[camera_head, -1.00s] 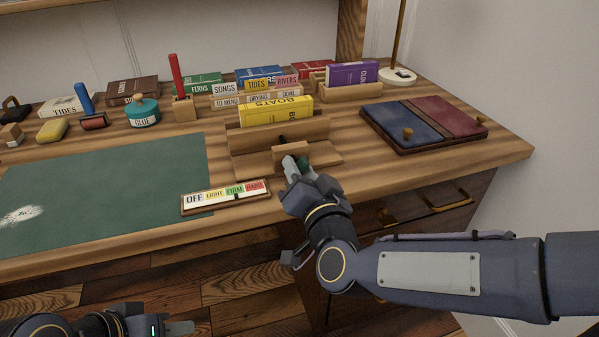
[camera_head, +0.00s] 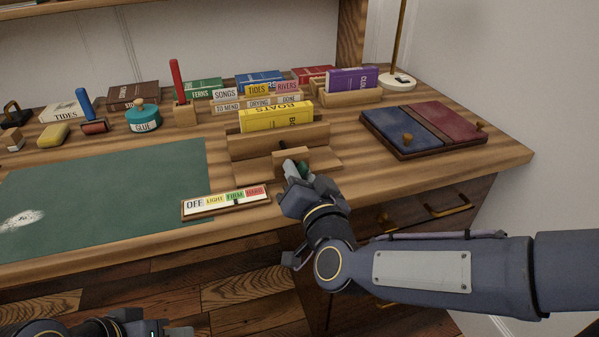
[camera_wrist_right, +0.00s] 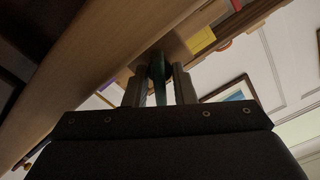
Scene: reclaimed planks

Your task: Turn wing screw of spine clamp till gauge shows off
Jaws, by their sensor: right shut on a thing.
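The wooden spine clamp (camera_head: 252,146) stands near the desk's front edge with the yellow BOATS book (camera_head: 275,115) upright in it. My right gripper (camera_head: 293,169) is at the clamp's front block (camera_head: 308,156). In the right wrist view, its fingers (camera_wrist_right: 158,90) are shut on the green wing screw (camera_wrist_right: 158,68). The fingers hide most of the screw in the head view. The gauge (camera_head: 225,201) left of the gripper reads OFF, LIGHT, FIRM, HARD; its small dark pointer appears to be at FIRM. My left gripper (camera_head: 178,332) is partly visible at the bottom edge, its jaws unclear.
A green mat (camera_head: 110,185) covers the left of the desk. A blue and red two-panel press (camera_head: 420,130) with knobs lies right of the clamp. A glue pot (camera_head: 143,117), tools and several books stand behind. Drawer handles (camera_head: 447,206) show below the desk edge.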

